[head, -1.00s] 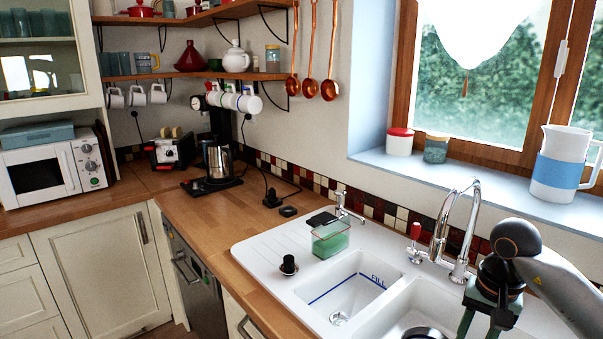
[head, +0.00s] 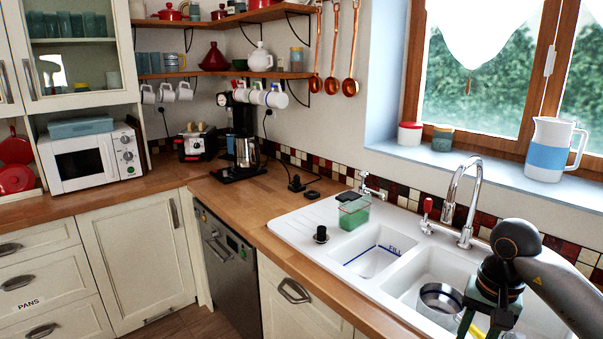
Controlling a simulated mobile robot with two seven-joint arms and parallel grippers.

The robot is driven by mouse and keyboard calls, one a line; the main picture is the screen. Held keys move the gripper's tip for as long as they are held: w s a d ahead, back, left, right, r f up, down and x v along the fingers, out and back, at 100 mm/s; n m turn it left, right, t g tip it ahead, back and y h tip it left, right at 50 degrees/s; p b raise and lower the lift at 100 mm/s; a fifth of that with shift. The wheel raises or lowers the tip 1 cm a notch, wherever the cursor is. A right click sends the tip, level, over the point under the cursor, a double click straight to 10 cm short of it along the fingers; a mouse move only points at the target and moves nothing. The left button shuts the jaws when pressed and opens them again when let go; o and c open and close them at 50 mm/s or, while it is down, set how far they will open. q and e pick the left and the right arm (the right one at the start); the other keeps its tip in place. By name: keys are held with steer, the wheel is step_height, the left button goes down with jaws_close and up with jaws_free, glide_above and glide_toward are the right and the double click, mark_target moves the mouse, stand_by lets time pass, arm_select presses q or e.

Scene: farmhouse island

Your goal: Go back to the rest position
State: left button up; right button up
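My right gripper (head: 481,325) comes in from the right and hangs over the front of the right sink basin. Its green fingers point down and look spread apart; their tips run to the bottom edge of the picture. A metal pot (head: 438,300) stands in the right basin, just left of my gripper, and I see no contact between them. My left gripper is not in view.
The white double sink (head: 290,228) is set in the wooden counter (head: 214,192). A tall tap (head: 470,195) rises behind my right gripper. A green sponge box (head: 354,213) and black plug (head: 320,235) sit on the sink.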

steer(key=s+a+f+m+g+y+b, duration=0.1)
steer(key=s+a+f+m+y, duration=0.2)
steer(key=a, duration=0.6)
steer(key=s+a+f+m+y, duration=0.1)
steer(key=a+f+y, duration=0.35)
steer(key=a, duration=0.35)
steer(key=s+a+r+m+t+y+b, duration=0.15)
steer(key=a+r+m+t+y, duration=0.35)
steer(key=a+m+y, duration=0.8)
steer(key=w+d+f+m+t+h+b, duration=0.1)
steer(key=d+f+m+t+h, duration=0.55)
steer(key=m, duration=0.95)
steer(key=d+f+m+t+h, duration=0.6)
steer(key=m+h, duration=0.1)
steer(key=m, duration=0.8)
arm_select(q)
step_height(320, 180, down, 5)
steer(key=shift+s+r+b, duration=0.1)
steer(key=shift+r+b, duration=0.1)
steer(key=shift+b, duration=0.35)
arm_select(e)
steer(key=s+d+f+m+g+h, duration=0.2)
steer(key=s+f+m+g, duration=0.1)
steer(key=s+f+m, duration=0.4)
steer(key=s+d+f+m+g+h, duration=0.2)
steer(key=s+f+m, duration=0.5)
steer(key=f, duration=0.4)
steer(key=shift+s+d+m+g+h, duration=0.15)
steer(key=shift+s+m+g+h, duration=0.35)
steer(key=shift+g, duration=0.75)
